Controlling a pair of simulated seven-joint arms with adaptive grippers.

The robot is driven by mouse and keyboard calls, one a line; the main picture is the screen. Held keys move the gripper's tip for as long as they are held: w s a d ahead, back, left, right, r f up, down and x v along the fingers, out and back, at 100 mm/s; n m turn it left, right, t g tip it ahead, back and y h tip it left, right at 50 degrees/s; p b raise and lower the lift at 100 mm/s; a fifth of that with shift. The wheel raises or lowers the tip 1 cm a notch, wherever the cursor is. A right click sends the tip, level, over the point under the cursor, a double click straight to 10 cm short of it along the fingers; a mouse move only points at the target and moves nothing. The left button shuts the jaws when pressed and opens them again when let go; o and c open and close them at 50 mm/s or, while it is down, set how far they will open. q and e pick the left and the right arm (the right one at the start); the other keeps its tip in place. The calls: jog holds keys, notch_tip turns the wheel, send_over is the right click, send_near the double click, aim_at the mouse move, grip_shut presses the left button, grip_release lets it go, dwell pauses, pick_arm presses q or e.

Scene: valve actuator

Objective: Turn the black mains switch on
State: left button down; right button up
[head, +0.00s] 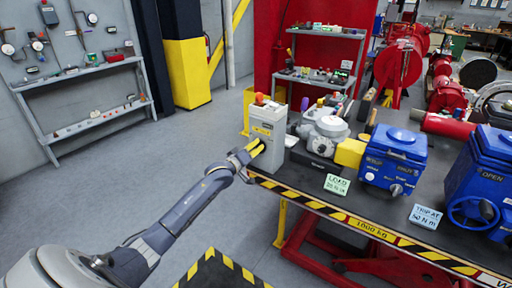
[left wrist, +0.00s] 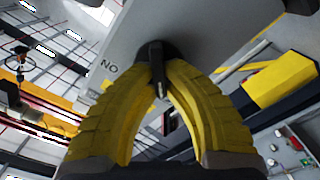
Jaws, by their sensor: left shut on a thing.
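A grey cabinet (head: 267,125) stands at the left end of the bench, with a yellow label and red and orange parts on top. My left gripper (head: 257,148) reaches its left side. The left wrist view shows the cabinet's grey face (left wrist: 205,25) with the black mains switch (left wrist: 157,72) on it. The yellow fingers of my left gripper (left wrist: 160,85) are shut on the switch's black handle, one on each side. Lettering that reads "NO" in this view, perhaps an upside-down "ON", is beside the switch. The switch is hidden in the head view. My right gripper is not in view.
The bench (head: 350,222) has a striped front edge and carries a grey actuator (head: 325,130), a blue unit (head: 393,160) and a larger blue unit (head: 480,180) with a handwheel. Small signs stand in front. The floor left of the bench is open.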

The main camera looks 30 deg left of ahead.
pick_arm(q)
jog(key=shift+m, duration=0.4)
jog(key=m, duration=0.2)
jog(key=shift+d+r+m, duration=0.1)
jog(key=shift+d+m, duration=0.05)
jog(key=shift+m, duration=0.25)
jog(key=m, duration=0.4)
jog(key=shift+d+r+m, duration=0.1)
jog(key=shift+d+m, duration=0.1)
jog(key=shift+m, duration=0.1)
jog(key=m, duration=0.4)
jog(key=shift+d+m, duration=0.2)
jog(key=shift+m, duration=0.1)
jog(key=shift+d+m, duration=0.2)
jog(key=shift+m, duration=1.9)
jog(key=c, duration=1.5)
grip_release()
jog(key=shift+f, duration=0.2)
jog(key=shift+o, duration=0.2)
